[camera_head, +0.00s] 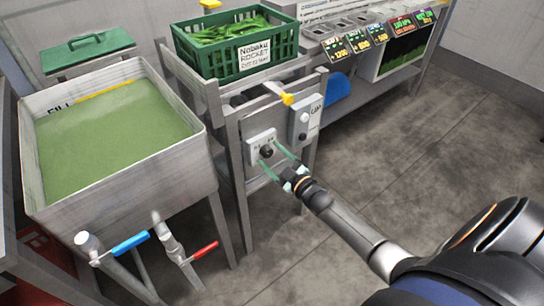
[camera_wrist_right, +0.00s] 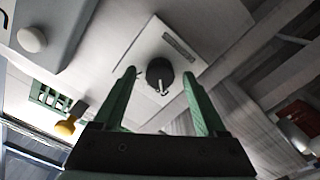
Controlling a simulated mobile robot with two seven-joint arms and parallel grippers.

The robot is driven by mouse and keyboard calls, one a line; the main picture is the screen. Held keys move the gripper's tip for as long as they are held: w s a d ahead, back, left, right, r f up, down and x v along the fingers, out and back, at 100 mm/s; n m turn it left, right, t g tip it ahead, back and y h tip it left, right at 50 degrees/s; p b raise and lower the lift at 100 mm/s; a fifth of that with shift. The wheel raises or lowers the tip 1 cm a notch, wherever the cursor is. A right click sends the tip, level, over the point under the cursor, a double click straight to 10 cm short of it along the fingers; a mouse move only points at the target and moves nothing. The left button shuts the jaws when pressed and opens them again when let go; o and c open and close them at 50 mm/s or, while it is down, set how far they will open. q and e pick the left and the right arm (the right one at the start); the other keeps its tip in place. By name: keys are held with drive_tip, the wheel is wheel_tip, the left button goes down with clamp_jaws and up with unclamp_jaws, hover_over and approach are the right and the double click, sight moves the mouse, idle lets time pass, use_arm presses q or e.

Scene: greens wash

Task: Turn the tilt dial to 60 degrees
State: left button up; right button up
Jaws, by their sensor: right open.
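The tilt dial (camera_head: 266,151) is a round black knob on a pale square plate (camera_head: 252,142) fixed to the front of the grey stand. In the right wrist view the dial (camera_wrist_right: 160,74) shows a light pointer mark on its face, and its plate (camera_wrist_right: 190,50) carries a small label that I cannot read. My right gripper (camera_head: 271,161) is open, with its green fingers in front of the plate. In the right wrist view the fingers (camera_wrist_right: 160,98) stand on either side of the dial, apart from it in the picture. I cannot tell the dial's angle. My left gripper is not in view.
A control box (camera_head: 304,117) with a round button sits right of the plate. A yellow handle (camera_head: 287,98) juts out above. A green crate of greens (camera_head: 237,43) stands on top. Left is a water-filled tank (camera_head: 120,190) with blue (camera_head: 131,243) and red (camera_head: 204,251) valve levers.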

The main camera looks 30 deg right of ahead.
use_arm(q)
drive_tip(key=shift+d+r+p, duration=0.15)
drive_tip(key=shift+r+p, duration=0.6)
drive_tip(key=shift+p, duration=0.35)
use_arm(e)
drive_tip(key=s+d, duration=0.1)
drive_tip(key=s, duration=1.1)
drive_tip(key=shift+s, duration=0.25)
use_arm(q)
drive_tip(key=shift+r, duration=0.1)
